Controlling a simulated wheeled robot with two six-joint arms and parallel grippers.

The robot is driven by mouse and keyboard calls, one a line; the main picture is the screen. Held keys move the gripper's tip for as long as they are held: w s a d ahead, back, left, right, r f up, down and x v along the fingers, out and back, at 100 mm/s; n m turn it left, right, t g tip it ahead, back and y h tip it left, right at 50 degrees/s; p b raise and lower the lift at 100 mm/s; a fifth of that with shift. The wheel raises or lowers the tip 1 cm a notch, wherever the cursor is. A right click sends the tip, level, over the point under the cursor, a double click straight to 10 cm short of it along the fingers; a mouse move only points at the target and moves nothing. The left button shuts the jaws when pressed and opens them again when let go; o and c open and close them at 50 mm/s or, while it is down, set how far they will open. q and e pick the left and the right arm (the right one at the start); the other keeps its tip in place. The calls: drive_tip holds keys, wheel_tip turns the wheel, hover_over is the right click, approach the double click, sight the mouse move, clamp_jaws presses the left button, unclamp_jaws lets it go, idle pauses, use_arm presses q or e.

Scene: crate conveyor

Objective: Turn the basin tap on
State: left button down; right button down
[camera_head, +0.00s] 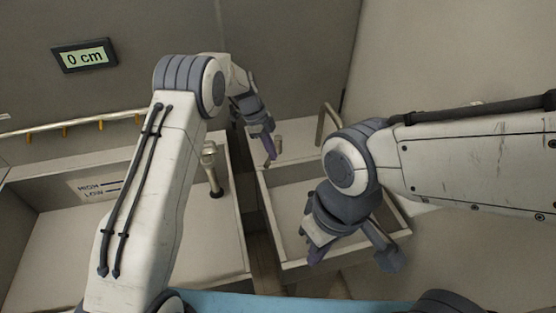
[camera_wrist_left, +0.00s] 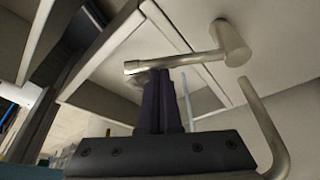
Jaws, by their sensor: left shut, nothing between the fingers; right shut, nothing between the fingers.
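The tap's lever (camera_wrist_left: 185,60) is a metal bar running from a round post (camera_wrist_left: 232,42) in the left wrist view. In the head view a small part of the tap handle (camera_head: 279,143) shows beside my left fingers. The bent spout (camera_head: 325,124) rises behind the basin (camera_head: 333,258); it also shows in the left wrist view (camera_wrist_left: 262,125). My left gripper (camera_head: 270,155) is shut and empty, its purple fingertips close to the lever's free end; I cannot tell whether they touch. My right gripper (camera_head: 317,256) is shut and empty over the basin's front part.
A larger tank (camera_head: 240,230) with a HIGH/LOW label (camera_head: 97,187) stands at the left. A metal fitting with a dark end (camera_head: 212,172) is at its right side. A wall display (camera_head: 84,56) reads 0 cm. A rail with hooks (camera_head: 70,125) runs along the wall.

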use_arm(q)
drive_tip(key=shift+w+a+f+m+b, duration=0.1)
drive_tip(key=shift+a+m+b, duration=0.3)
drive_tip(key=shift+a+m, duration=0.15)
drive_tip(key=shift+w+a+b, duration=0.15)
drive_tip(key=shift+a+b, duration=0.2)
drive_tip(key=shift+a, duration=0.1)
drive_tip(key=shift+d, duration=0.1)
drive_tip(key=shift+d+r, duration=0.2)
drive_tip(key=shift+d, duration=0.05)
wheel_tip(320, 180, up, 10)
drive_tip(key=b, duration=0.2)
drive_tip(key=shift+a, duration=0.15)
